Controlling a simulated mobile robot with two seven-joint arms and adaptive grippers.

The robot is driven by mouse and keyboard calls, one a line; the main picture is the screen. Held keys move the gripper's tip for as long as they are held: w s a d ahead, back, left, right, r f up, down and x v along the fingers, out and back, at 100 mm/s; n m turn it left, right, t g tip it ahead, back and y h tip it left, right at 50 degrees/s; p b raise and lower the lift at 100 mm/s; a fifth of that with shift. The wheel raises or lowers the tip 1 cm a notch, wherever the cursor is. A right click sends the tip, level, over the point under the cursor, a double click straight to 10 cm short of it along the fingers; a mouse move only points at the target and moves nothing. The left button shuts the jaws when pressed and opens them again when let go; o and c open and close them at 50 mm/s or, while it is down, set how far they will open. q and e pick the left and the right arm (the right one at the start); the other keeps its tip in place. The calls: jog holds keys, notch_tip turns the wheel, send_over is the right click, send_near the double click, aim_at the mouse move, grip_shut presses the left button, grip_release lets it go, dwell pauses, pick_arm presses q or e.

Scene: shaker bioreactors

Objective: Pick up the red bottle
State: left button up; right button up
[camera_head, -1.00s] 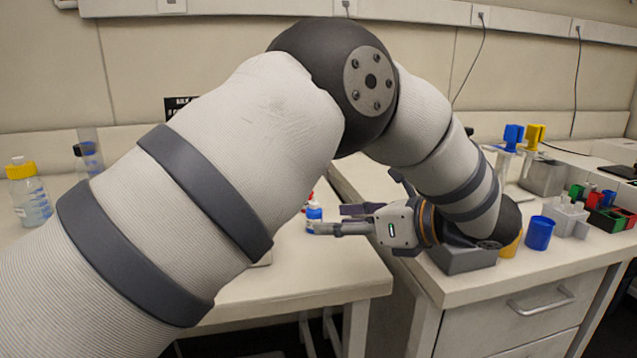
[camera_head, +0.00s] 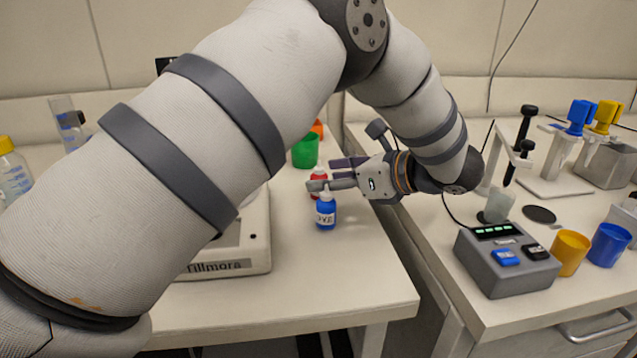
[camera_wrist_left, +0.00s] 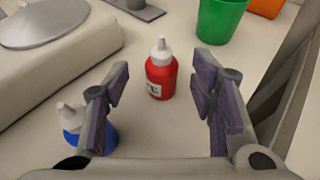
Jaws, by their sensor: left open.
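The red bottle (camera_wrist_left: 160,75) with a white nozzle cap stands upright on the table. In the head view the red bottle (camera_head: 319,180) is partly hidden behind my left gripper and the blue bottle. My left gripper (camera_head: 332,174) is open and empty, reaching in from the right side of the bottle; its purple-padded fingers (camera_wrist_left: 163,95) show spread apart in the wrist view. My right gripper is not in view.
A blue bottle (camera_head: 326,213) stands just in front of the red one, and beside the left finger in the wrist view (camera_wrist_left: 72,118). A scale (camera_head: 250,250) is to the left. A green cup (camera_head: 305,152) and orange cup (camera_head: 317,129) stand behind.

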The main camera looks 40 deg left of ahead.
aim_at(325, 178)
pick_arm(q)
jog(key=x, duration=0.3)
jog(key=shift+a, duration=0.15)
jog(key=c, duration=1.1)
